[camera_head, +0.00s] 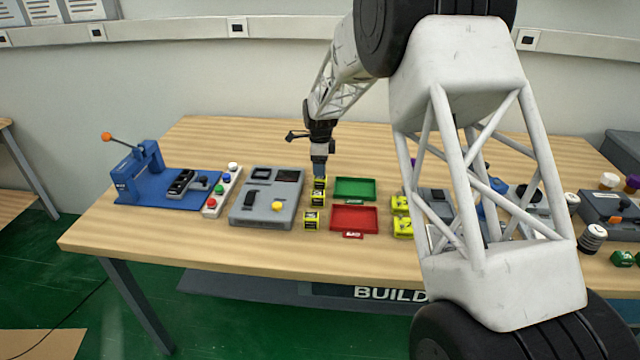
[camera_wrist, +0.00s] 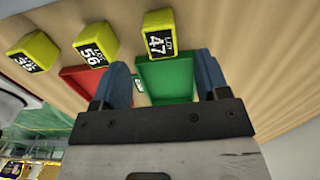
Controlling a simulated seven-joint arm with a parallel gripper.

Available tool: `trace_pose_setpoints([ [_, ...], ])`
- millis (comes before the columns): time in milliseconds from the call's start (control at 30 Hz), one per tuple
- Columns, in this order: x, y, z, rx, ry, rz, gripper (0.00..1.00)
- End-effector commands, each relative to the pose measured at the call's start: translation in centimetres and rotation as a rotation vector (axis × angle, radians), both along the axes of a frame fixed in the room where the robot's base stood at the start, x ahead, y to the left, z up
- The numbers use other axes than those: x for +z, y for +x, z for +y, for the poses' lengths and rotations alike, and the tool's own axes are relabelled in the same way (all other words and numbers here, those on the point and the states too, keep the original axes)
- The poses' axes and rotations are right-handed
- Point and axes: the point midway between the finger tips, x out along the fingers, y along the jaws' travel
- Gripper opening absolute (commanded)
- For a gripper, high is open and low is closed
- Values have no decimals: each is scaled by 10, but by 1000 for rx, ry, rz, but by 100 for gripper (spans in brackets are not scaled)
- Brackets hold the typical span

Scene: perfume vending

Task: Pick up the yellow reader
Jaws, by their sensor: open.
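Several yellow blocks with black labels are in view; I cannot tell which is the reader. Three stand in a row left of the trays in the head view: the far one (camera_head: 319,184), the middle one (camera_head: 318,199) and the near one (camera_head: 311,220). The wrist view shows the block marked 47 (camera_wrist: 158,35), the one marked 56 (camera_wrist: 95,45) and a third (camera_wrist: 34,52). Two more yellow pieces, an upper (camera_head: 400,203) and a lower (camera_head: 403,227), are right of the trays. My gripper (camera_head: 319,175) is open and empty above the far block, which lies ahead of its blue fingertips (camera_wrist: 163,80).
A green tray (camera_head: 355,188) and a red tray (camera_head: 354,219) lie right of the row. A grey panel device (camera_head: 262,215) with a yellow button, a button strip (camera_head: 222,190) and a blue lever press (camera_head: 140,178) stand left. My arm hides part of the table's right side.

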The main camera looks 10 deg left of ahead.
Motion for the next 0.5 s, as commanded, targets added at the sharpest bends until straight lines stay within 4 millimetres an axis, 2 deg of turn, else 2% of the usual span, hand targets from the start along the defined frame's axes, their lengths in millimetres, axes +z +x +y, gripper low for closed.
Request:
trace_pose_setpoints([
  [133, -8, 0, 0, 0, 0, -1, 68],
  [500, -10, 0, 0, 0, 0, 0, 68],
])
